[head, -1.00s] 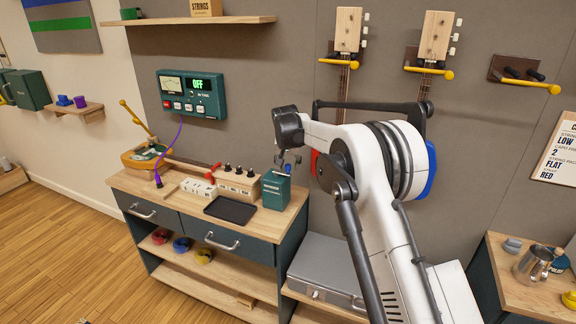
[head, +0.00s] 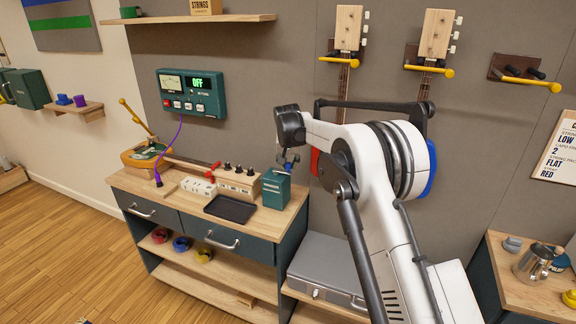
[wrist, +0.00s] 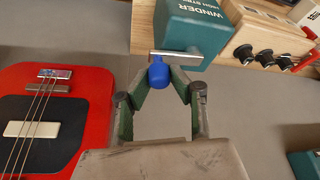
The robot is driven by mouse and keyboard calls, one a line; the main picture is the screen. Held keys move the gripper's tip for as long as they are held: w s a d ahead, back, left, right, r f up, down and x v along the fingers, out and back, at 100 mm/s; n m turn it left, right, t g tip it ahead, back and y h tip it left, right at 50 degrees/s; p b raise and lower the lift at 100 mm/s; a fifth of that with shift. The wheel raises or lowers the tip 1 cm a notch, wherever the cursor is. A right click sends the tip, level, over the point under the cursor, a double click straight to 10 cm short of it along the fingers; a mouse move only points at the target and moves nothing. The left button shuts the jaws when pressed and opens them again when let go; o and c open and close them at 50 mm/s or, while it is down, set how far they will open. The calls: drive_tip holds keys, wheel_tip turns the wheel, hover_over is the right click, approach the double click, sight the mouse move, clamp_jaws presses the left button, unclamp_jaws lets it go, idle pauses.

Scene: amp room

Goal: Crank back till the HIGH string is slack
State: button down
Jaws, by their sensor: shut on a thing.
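The teal winder box (head: 276,190) stands on the right end of the workbench. In the wrist view the winder (wrist: 200,28) shows its label, a metal crank arm (wrist: 176,56) and a blue crank knob (wrist: 158,76). My gripper (wrist: 158,80) is closed around the blue knob at the upper middle of the wrist view. In the head view my gripper (head: 288,162) is small and partly hidden beside the winder. A red instrument body with strings (wrist: 42,115) is at the left of the wrist view. Whether any string is slack cannot be told.
A tuner panel (head: 191,93) on the wall reads OFF.

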drive_tip(key=shift+w+a+n+g+y+b, duration=0.15)
drive_tip(key=shift+w+n+y+b, duration=0.3)
drive_tip(key=shift+n, duration=0.9)
drive_tip(key=shift+w+n+g+y+b, duration=0.15)
drive_tip(key=shift+w+n+y, duration=0.5)
drive_tip(key=shift+n, duration=0.75)
drive_tip(key=shift+w+a+n+g+y+b, duration=0.1)
drive_tip(key=shift+w+n+g+y+b, duration=0.4)
drive_tip(key=shift+n, duration=0.85)
drive_tip(key=shift+w, duration=0.15)
drive_tip(key=c, duration=1.6)
unclamp_jaws()
drive_tip(key=shift+o, duration=0.2)
drive_tip(key=shift+r, duration=0.15)
drive_tip(key=v, duration=1.1)
drive_tip(key=shift+s+r, duration=0.3)
drive_tip(key=shift+s, duration=0.05)
